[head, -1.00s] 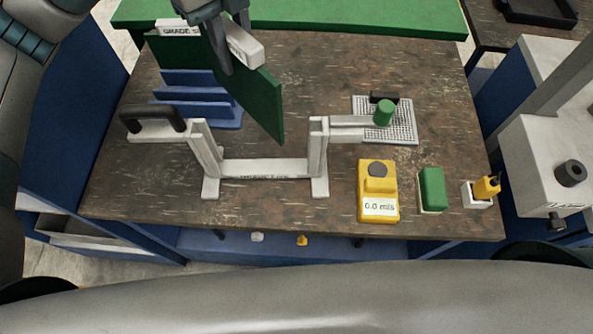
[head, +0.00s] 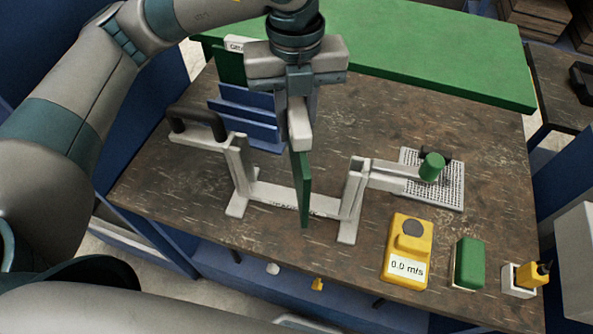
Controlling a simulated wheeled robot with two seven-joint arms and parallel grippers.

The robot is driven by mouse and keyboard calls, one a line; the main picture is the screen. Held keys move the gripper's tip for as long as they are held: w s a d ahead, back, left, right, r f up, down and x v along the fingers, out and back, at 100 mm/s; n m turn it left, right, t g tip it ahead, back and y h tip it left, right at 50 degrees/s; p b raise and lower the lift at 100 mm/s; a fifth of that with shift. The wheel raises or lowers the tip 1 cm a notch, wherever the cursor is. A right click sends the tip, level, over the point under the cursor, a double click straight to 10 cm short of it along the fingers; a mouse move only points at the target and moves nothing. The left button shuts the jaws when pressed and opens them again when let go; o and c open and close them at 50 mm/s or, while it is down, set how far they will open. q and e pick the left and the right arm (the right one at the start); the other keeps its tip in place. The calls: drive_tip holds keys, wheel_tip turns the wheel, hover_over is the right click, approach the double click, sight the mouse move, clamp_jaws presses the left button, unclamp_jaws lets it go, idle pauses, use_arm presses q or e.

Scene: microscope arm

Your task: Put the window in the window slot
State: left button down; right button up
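The window is a green panel (head: 304,186) with a white top bar, seen nearly edge-on and hanging upright. My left gripper (head: 300,108) is shut on its white top bar. The window slot looks to be the white U-shaped frame (head: 265,192), with a left post (head: 240,165), a right post (head: 352,192) and a low bar between them. In the picture the panel hangs between the posts and crosses the low bar, turned across the frame instead of in line with it. I cannot tell whether it touches the bar. My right gripper is not in view.
A blue rack (head: 248,118) behind the frame holds another green panel (head: 231,66). A black handle (head: 197,120) sticks out left of the frame.

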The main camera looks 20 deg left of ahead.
sight(295, 157)
use_arm(q)
drive_tip(key=shift+f+p, duration=0.6)
drive_tip(key=shift+f, duration=1.9)
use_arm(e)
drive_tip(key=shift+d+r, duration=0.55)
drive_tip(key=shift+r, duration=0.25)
use_arm(q)
drive_tip(key=shift+f, duration=0.1)
wheel_tip(295, 157, down, 3)
drive_tip(key=shift+r+p, duration=0.2)
drive_tip(key=shift+p, duration=0.4)
drive_tip(key=shift+f, duration=0.45)
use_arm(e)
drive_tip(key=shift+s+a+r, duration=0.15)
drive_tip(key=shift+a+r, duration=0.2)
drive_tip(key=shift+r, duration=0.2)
